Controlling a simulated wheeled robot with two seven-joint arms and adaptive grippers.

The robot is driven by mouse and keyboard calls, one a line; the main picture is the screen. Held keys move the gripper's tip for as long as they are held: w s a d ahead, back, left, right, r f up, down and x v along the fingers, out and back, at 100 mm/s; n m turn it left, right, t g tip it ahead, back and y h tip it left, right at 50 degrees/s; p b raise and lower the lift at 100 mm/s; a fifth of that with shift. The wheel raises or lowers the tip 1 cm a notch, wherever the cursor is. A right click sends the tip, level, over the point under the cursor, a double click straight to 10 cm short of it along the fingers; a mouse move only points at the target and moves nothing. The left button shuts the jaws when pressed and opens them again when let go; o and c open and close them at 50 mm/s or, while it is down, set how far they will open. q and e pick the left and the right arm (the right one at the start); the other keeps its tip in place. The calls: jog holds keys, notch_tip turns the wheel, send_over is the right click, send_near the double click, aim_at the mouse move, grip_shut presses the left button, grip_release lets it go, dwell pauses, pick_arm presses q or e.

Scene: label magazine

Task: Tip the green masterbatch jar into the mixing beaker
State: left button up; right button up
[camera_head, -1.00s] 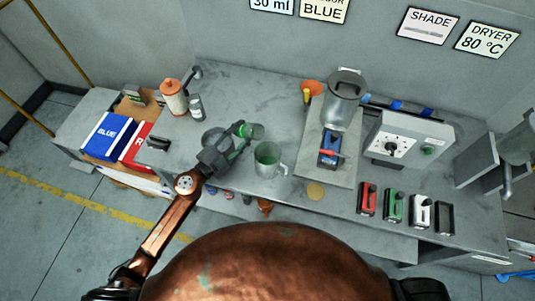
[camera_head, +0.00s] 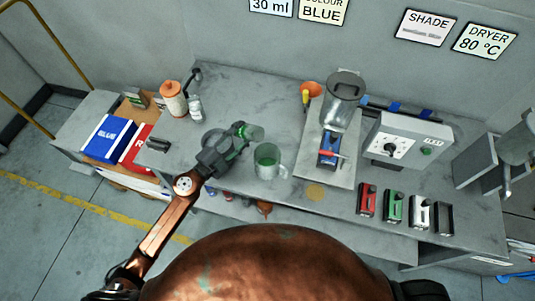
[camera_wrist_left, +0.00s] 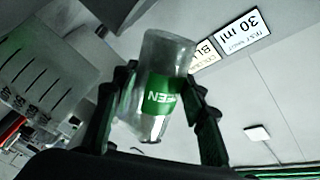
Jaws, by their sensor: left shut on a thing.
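The green masterbatch jar (camera_head: 256,133) is clear with a green label and is tilted on its side. My left gripper (camera_head: 240,131) is shut on it, just behind and left of the mixing beaker. The left wrist view shows the jar (camera_wrist_left: 166,90) between the two fingers, its wall mostly clear and its label reading GREEN. In the left wrist view the graduated beaker (camera_wrist_left: 45,70) is at the left. My right gripper is out of view.
A metal hopper (camera_head: 343,98) stands right of the beaker. Several coloured handled blocks line the front right. Blue (camera_head: 108,137) and red boxes are at the left.

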pick_arm(q)
jog(key=shift+w, duration=0.2)
jog(key=shift+s+r, duration=0.15)
jog(key=shift+s, duration=0.05)
jog(key=shift+w+m, duration=0.2)
jog(key=shift+m, duration=0.1)
jog(key=shift+s+r, duration=0.15)
jog(key=shift+w, duration=0.2)
jog(key=shift+a, duration=0.1)
jog(key=shift+s+m, duration=0.2)
jog(key=shift+m, duration=0.1)
